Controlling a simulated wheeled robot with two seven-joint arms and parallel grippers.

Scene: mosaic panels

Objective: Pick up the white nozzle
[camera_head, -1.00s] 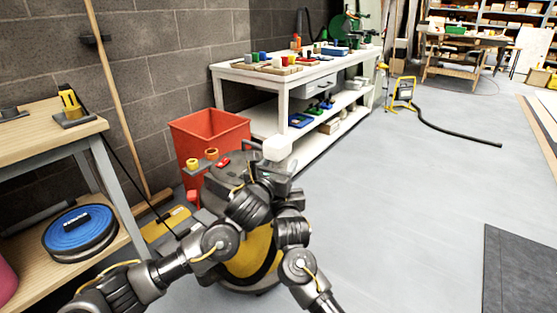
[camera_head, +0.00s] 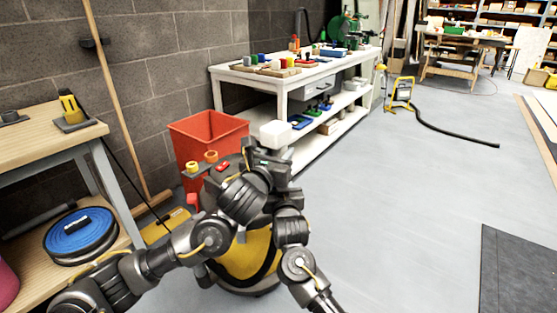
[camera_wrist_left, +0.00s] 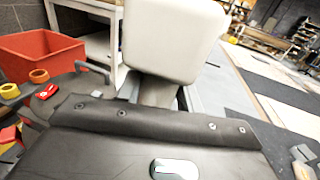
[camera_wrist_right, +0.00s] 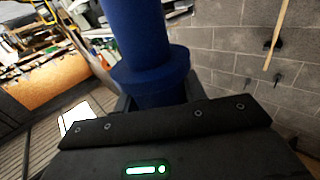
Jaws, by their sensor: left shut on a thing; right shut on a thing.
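The white nozzle (camera_head: 275,134) is a blocky, rounded white piece held above a black and yellow vacuum machine (camera_head: 246,262). My left gripper (camera_wrist_left: 157,92) is shut on the nozzle's narrower lower part; the white body (camera_wrist_left: 172,38) fills the top of the left wrist view. In the head view my left arm's links partly cover this grip. My right gripper (camera_wrist_right: 157,100) is shut on a dark blue round piece with a wide collar (camera_wrist_right: 150,70), seen in the right wrist view. I cannot make out that blue piece in the head view.
Yellow (camera_head: 192,167) and orange (camera_head: 211,156) ring-shaped pieces and a red piece (camera_head: 222,167) sit by the machine's top. A red bin (camera_head: 205,133) stands behind, beside a white workbench (camera_head: 290,82). A wooden shelf (camera_head: 45,138) is at left. Floor at right is open.

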